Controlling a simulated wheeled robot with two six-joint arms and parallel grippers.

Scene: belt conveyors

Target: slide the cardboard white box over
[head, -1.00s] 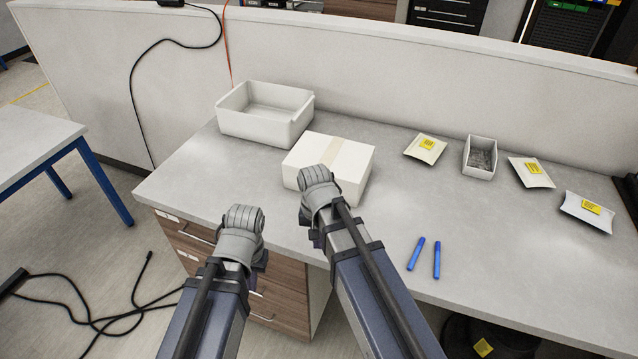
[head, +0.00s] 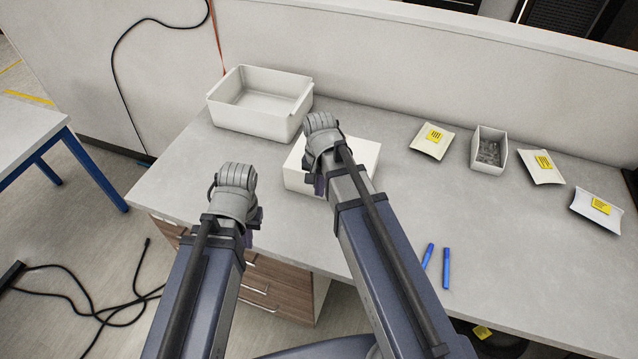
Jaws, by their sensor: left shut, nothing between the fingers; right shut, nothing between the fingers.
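The white cardboard box (head: 366,153) sits on the grey desk, right of the open white bin. My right gripper (head: 322,165) is over the box, and the arm covers much of its top and near side. Its fingers are mostly hidden under the wrist; it is shut with nothing held. I cannot tell whether it touches the box. My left gripper (head: 250,222) is over the desk's front left part, left of the box, shut and empty.
The open white bin (head: 225,115) stands behind my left gripper. Two blue markers (head: 446,267) lie near the front edge. A partition (head: 450,70) closes the back.

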